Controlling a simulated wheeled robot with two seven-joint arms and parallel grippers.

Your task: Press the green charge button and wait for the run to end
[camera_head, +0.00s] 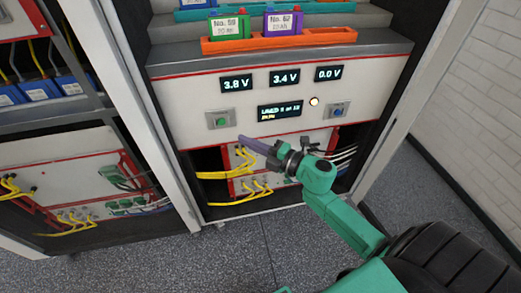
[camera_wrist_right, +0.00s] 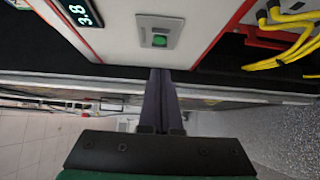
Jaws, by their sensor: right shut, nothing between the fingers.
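The green charge button (camera_head: 221,122) sits on a grey plate at the left of the white front panel (camera_head: 185,100). In the right wrist view the green button (camera_wrist_right: 159,41) shows just beyond the fingertips. My right gripper (camera_head: 241,138) is shut and empty, its dark fingers pointing left, a little below and right of the button in the head view. In the right wrist view the closed fingers (camera_wrist_right: 160,72) end below the button plate, apart from the button in the picture. Three displays read 3.8 V, 3.4 V and 0.0 V. My left gripper is out of view.
A blue button (camera_head: 338,110) and a lit round lamp (camera_head: 314,101) are at the panel's right. A text display (camera_head: 280,110) sits between the buttons. An orange tray (camera_head: 280,40) holds green and purple batteries above. Yellow cables (camera_head: 240,165) hang below the panel.

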